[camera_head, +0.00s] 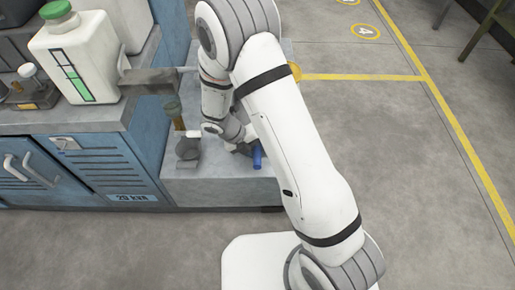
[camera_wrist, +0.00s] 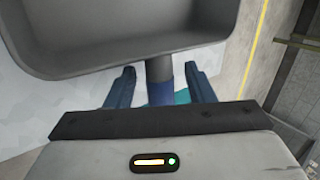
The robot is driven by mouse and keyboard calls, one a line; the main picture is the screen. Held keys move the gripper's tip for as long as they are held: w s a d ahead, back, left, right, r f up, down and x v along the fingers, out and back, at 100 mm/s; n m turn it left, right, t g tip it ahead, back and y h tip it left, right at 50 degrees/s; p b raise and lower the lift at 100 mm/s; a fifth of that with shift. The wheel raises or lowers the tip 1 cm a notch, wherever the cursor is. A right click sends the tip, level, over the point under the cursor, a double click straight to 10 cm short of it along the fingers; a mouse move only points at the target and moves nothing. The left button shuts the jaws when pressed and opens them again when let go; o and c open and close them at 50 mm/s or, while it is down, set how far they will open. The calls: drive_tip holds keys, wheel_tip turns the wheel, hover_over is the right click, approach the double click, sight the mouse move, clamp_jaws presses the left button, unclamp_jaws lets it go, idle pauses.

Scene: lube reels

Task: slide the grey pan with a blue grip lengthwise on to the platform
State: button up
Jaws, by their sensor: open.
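The grey pan (camera_wrist: 130,28) fills the top of the wrist view, with its open hollow side showing. Its short dark neck leads to the blue grip (camera_wrist: 160,94). My gripper (camera_wrist: 163,76) is open, with one finger on each side of the neck and grip; gaps show, and I cannot tell if either finger touches. In the head view the blue grip (camera_head: 257,157) sticks out below my wrist, and my arm hides most of the pan. The pale grey platform (camera_head: 220,186) lies under and around my wrist; whether the pan rests on it is hidden.
A blue cabinet (camera_head: 100,165) with a grey top stands left of the platform. A white jug with a green cap (camera_head: 75,55) stands on it. A tap-like fitting (camera_head: 178,108) hangs over the platform's left side. The floor (camera_head: 400,150) at right is clear.

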drive_tip(key=p+v, duration=0.3)
drive_tip(key=v, duration=0.5)
drive_tip(key=d+r+m+y+p, duration=0.1)
drive_tip(key=d+r+m+p, duration=0.2)
drive_tip(key=r, duration=0.4)
drive_tip(key=d+r+m+y+p, duration=0.1)
drive_tip(key=d+r+m+p, duration=0.1)
drive_tip(key=r+m+p, duration=0.45)
drive_tip(key=s+d+r+m+y+p, duration=0.1)
drive_tip(key=s+d+r+m+p, duration=0.2)
drive_tip(key=r+m, duration=0.6)
drive_tip(key=s+d+r+m+t+y+p, duration=0.1)
drive_tip(key=s+d+r+m+p, duration=0.3)
drive_tip(key=r, duration=1.1)
drive_tip(key=s+d+r+m+t+y+p, duration=0.1)
drive_tip(key=s+d+r+m+p, duration=0.3)
drive_tip(key=s+r+m+p, duration=0.4)
wheel_tip(320, 180, up, 4)
drive_tip(key=s+m+y, duration=0.1)
drive_tip(key=m, duration=0.5)
drive_tip(key=shift+y, duration=0.4)
drive_tip(key=shift+r, duration=0.15)
drive_tip(key=shift+c, duration=0.6)
